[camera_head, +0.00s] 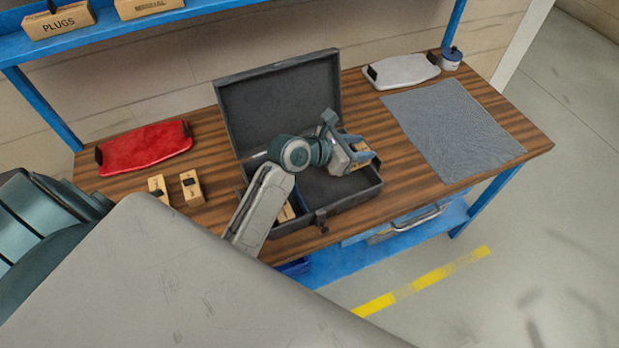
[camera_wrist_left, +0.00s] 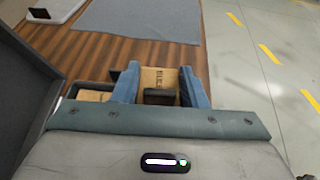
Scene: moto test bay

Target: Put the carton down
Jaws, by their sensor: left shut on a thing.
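My left gripper (camera_head: 362,160) is shut on a small tan carton (camera_wrist_left: 158,78) with dark print. It holds the carton over the right part of the open black toolbox (camera_head: 372,192). In the left wrist view the carton sits between the two blue fingers; its underside is hidden, so I cannot tell whether it touches the toolbox floor. Another tan carton (camera_wrist_left: 95,95) shows beside it, at the toolbox's lid side. A tan carton (camera_head: 286,212) also lies in the toolbox's left part, partly behind my arm. My right gripper is not in view.
The toolbox lid (camera_head: 280,100) stands open at the back. The mat is bare.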

